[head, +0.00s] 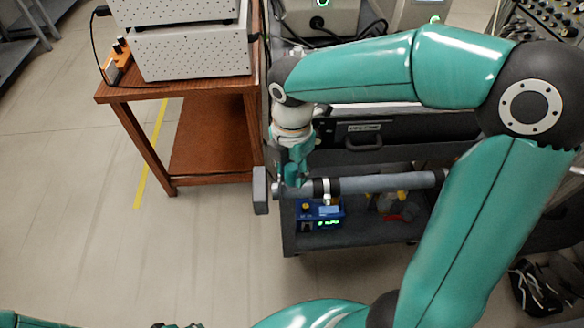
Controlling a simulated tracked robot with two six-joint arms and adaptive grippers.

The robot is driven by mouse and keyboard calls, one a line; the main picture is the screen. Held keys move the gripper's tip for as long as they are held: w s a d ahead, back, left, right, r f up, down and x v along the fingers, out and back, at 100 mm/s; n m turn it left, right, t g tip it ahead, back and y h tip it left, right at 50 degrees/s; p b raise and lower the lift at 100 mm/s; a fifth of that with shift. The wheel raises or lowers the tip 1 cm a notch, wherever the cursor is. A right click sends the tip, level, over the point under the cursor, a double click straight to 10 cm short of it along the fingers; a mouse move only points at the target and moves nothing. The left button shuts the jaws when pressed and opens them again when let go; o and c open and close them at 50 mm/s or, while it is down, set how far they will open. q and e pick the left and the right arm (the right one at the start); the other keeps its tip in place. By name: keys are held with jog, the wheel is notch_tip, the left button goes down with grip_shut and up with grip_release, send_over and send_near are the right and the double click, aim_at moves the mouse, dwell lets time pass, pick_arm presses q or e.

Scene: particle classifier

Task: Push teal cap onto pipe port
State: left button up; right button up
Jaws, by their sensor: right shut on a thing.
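My right gripper (294,180) points down at the left end of a grey pipe (385,184), which runs level across the front of the dark cart. It is shut on a small teal piece that I take for the teal cap; the fingers and wrist hide most of it. I cannot tell whether the cap touches the pipe port or is apart from it. The port itself is not clearly visible behind the fingers. A dark band and a light clamp ring sit on the pipe just right of the gripper.
A grey block (260,190) stands just left of the pipe's end. A blue device with a green display (322,217) sits on the cart's lower shelf (380,232). A brown wooden table (180,92) carrying white boxes stands at left.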

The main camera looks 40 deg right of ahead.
aim_at(292, 167)
jog(key=shift+f+b, duration=0.3)
jog(key=shift+f, duration=0.25)
jog(key=o, duration=1.1)
jog(key=shift+r, duration=0.1)
notch_tip(292, 167, up, 12)
jog(key=shift+f, duration=0.1)
